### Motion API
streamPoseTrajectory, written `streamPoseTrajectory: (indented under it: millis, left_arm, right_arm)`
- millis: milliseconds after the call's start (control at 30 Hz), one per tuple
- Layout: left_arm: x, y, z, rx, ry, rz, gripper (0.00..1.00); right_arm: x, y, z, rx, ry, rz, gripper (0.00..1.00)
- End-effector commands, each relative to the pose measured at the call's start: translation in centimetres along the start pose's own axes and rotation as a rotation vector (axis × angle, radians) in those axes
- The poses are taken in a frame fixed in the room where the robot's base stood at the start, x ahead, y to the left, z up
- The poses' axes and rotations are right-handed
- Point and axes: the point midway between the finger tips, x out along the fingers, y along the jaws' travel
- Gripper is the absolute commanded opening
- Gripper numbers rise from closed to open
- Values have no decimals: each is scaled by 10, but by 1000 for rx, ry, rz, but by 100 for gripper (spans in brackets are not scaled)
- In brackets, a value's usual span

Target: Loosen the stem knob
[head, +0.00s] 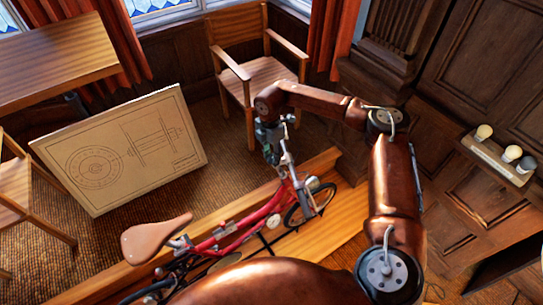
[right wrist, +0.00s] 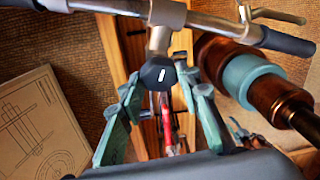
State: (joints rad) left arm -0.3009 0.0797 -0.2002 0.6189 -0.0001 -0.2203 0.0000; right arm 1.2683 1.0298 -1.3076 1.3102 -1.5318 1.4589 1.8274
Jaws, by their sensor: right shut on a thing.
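A red bicycle (head: 232,236) with a brown saddle stands on a wooden platform, its front end pointing up and right in the head view. In the right wrist view the stem knob (right wrist: 158,75) is dark and rounded with a short white mark. It sits on the silver stem (right wrist: 162,38) just below the handlebar (right wrist: 205,20). My right gripper (right wrist: 160,92) is shut on the knob, with one teal finger on each side. In the head view the right gripper (head: 271,152) is at the handlebar and hides the knob. My left gripper is out of view.
A drafting board (head: 120,150) with a wheel drawing leans left of the bicycle. A wooden chair (head: 245,75) stands behind it and a table (head: 55,60) is at the far left. A small shelf (head: 497,160) with knob-like pieces is on the right.

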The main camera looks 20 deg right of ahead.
Motion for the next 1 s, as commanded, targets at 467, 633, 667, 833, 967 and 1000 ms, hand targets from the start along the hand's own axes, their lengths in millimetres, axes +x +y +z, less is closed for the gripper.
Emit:
streamPoseTrajectory:
  millis: [467, 633, 667, 833, 967, 1000]
  left_arm:
    - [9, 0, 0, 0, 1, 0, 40]
    - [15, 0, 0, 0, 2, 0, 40]
    - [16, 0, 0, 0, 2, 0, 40]
    - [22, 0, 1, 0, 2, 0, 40]
    - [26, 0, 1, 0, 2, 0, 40]
    - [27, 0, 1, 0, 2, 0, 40]
  right_arm:
    - [1, 2, 0, -158, 0, -56, 7]
    - [1, 3, 0, -297, -1, -106, 7]
    - [1, 3, -1, -324, -1, -115, 7]
    - [1, 4, -1, -477, -2, -170, 7]
    - [1, 4, -1, -593, -3, -213, 7]
    - [1, 5, -1, -629, -3, -225, 7]
